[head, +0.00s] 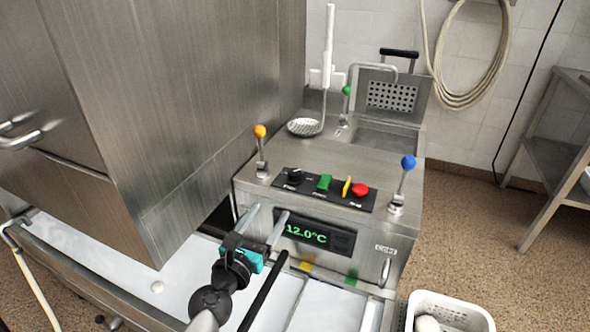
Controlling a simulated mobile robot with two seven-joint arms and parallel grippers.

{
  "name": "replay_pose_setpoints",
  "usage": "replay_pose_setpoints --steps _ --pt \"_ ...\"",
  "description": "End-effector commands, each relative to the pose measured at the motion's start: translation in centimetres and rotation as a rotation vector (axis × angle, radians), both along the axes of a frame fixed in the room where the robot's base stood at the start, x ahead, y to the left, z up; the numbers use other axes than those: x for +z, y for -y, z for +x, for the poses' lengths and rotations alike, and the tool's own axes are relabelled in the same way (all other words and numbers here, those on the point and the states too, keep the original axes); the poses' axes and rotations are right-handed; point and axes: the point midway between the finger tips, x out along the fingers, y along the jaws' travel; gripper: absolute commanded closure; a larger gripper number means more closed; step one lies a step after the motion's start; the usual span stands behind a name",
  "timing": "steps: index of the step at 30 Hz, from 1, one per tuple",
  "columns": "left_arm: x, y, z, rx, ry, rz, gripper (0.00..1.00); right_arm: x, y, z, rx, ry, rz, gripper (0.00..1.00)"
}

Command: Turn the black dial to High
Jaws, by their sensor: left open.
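The black dial (295,174) sits at the left end of the black control strip on top of the steel machine (335,165). The small label by it is too small to read, so I cannot tell its setting. My left gripper (269,213) is open and empty, with two pale fingers pointing up toward the machine's front edge. It is below and left of the dial, apart from it. My right gripper is not in view.
Beside the dial are a green switch (324,182), a yellow piece (347,186) and a red button (360,189). Levers with orange (260,131) and blue (408,162) knobs flank the strip. A tall steel cabinet (190,90) stands left; a white basket (462,307) is lower right.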

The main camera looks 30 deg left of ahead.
Motion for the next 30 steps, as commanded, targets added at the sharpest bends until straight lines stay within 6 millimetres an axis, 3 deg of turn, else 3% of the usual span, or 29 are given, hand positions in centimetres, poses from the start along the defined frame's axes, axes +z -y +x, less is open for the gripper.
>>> replay_pose_setpoints --steps 6,12,20,30 --pt "0.6 1.2 0.2 0.053 0.001 0.001 0.29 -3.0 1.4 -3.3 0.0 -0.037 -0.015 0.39" --pt "0.8 1.6 0.3 0.076 0.0 0.005 0.29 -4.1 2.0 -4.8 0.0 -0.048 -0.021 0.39" --pt "0.8 1.4 1.9 0.078 0.001 0.007 0.29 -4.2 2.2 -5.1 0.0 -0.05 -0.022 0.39" --pt "0.8 0.5 6.7 0.078 0.003 0.004 0.29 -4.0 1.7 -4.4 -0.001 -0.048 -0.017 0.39"
